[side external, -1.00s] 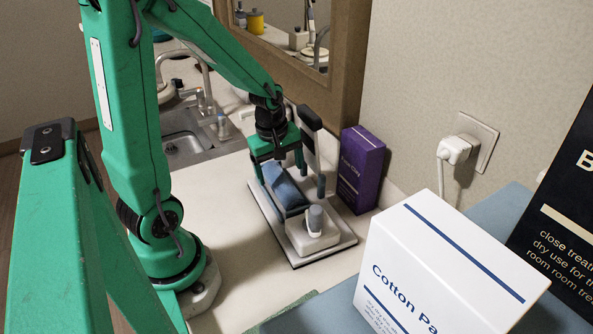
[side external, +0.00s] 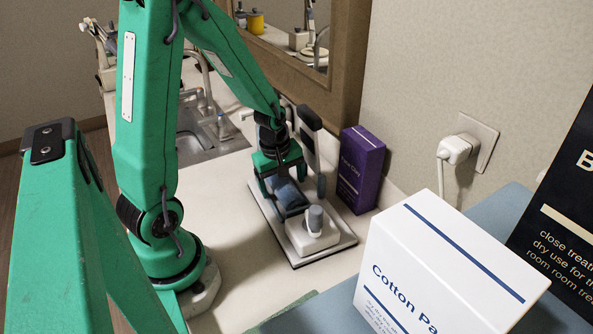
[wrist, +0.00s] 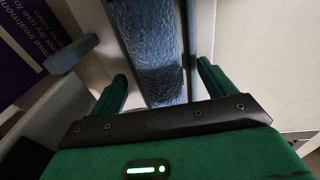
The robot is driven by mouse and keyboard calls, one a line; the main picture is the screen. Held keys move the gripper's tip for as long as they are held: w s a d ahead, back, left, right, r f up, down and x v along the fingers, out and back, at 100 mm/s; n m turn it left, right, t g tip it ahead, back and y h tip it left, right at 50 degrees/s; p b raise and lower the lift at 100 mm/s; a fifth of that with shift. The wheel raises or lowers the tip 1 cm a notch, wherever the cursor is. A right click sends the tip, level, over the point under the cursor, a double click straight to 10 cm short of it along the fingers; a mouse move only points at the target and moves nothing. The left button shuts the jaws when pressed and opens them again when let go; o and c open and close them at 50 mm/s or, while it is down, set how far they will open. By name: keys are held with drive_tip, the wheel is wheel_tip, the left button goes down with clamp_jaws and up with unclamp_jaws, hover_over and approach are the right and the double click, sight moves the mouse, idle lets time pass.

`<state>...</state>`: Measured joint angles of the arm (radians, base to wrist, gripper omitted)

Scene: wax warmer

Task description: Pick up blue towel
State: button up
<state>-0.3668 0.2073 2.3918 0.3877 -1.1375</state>
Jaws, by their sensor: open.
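The blue towel (side external: 291,198) lies on a white tray-like stand (side external: 313,255) on the counter, partly hidden by my gripper in the side view. My gripper (side external: 283,182) points down over the towel and is open. In the wrist view the towel (wrist: 152,50) is a long fuzzy blue strip running between the two green fingers of my gripper (wrist: 163,84). A gap shows on both sides of the towel there. I cannot tell how far the fingertips reach down beside it.
A white block with a grey knob (side external: 312,226) stands at the stand's front. A purple box (side external: 358,170) is right behind it. A white cotton box (side external: 445,265) fills the right foreground. A sink (side external: 195,148) is at left. Bare counter (side external: 238,225) lies left of the stand.

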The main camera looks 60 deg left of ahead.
drive_tip(key=c, duration=1.2)
drive_tip(key=shift+r, duration=0.1)
wheel_tip(320, 180, up, 28)
drive_tip(key=shift+f, duration=0.1)
idle(0.8)
